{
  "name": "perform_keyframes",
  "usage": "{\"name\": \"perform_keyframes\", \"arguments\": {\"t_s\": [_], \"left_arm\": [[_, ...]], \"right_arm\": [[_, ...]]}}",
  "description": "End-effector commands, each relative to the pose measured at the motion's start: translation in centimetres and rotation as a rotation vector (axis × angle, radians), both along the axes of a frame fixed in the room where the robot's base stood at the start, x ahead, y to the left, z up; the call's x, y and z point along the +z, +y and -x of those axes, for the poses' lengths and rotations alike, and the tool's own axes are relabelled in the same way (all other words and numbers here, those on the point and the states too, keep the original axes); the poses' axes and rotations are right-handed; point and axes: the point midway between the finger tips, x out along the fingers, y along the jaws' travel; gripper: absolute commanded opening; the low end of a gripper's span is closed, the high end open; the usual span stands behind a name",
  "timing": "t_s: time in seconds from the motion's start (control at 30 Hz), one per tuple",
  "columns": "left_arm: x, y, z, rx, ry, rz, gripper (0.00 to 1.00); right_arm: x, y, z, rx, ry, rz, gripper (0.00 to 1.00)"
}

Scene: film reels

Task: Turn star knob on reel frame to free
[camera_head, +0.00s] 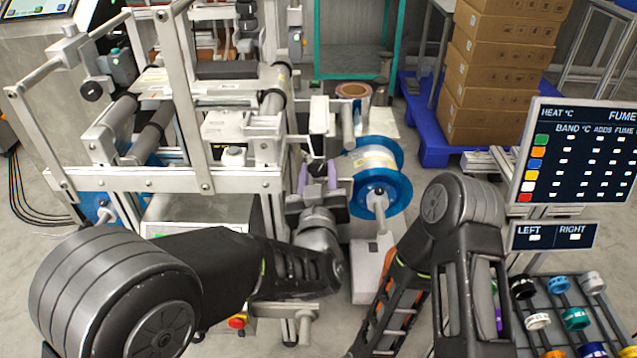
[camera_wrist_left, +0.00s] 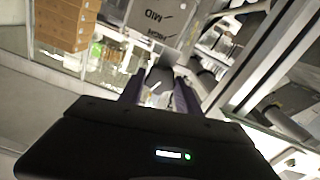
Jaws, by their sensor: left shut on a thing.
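My left gripper (camera_head: 318,180) has purple fingers and is shut on a small dark part at the reel frame (camera_head: 272,180), left of the blue reel. This part appears to be the star knob (camera_head: 316,170); the fingers hide most of it, so its shape and angle cannot be told. In the left wrist view the two purple fingers (camera_wrist_left: 158,92) stand on either side of a grey part (camera_wrist_left: 160,77). The blue reel (camera_head: 397,187) with pale film sits on its spindle close to the right of the gripper. My right arm is raised at right; its gripper is out of view.
A sign screen (camera_head: 580,150) and a rack of coloured reels (camera_head: 565,310) stand at right. Stacked cartons (camera_head: 505,60) rest on a blue pallet (camera_head: 430,135) behind. The metal machine frame with rollers fills the left. Some floor is clear behind the reel.

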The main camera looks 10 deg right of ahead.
Motion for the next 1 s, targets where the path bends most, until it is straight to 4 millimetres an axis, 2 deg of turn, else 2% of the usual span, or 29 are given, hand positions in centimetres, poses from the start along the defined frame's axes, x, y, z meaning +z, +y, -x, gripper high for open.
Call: {"name": "perform_keyframes", "arguments": {"t_s": [0.03,0.33,0.93,0.97,1.0], "left_arm": [[-0.5,0.1,0.0,0.001,0.009,0.039,0.0],[-0.3,0.1,0.0,0.001,0.057,0.221,0.0],[0.0,0.1,0.0,0.001,0.074,0.285,0.0],[0.0,0.1,0.0,0.001,0.074,0.285,0.41],[0.0,0.1,0.0,0.001,0.074,0.285,0.44]], "right_arm": [[-1.2,0.0,0.0,-0.001,0.0,0.0,0.0],[-3.5,-0.7,-0.7,-0.017,-0.011,0.01,0.0],[-4.0,-0.9,-0.9,-0.022,-0.015,0.013,0.0],[-4.0,-0.9,-0.9,-0.022,-0.015,0.013,0.0],[-4.0,-0.9,-0.9,-0.022,-0.015,0.013,0.0]]}}
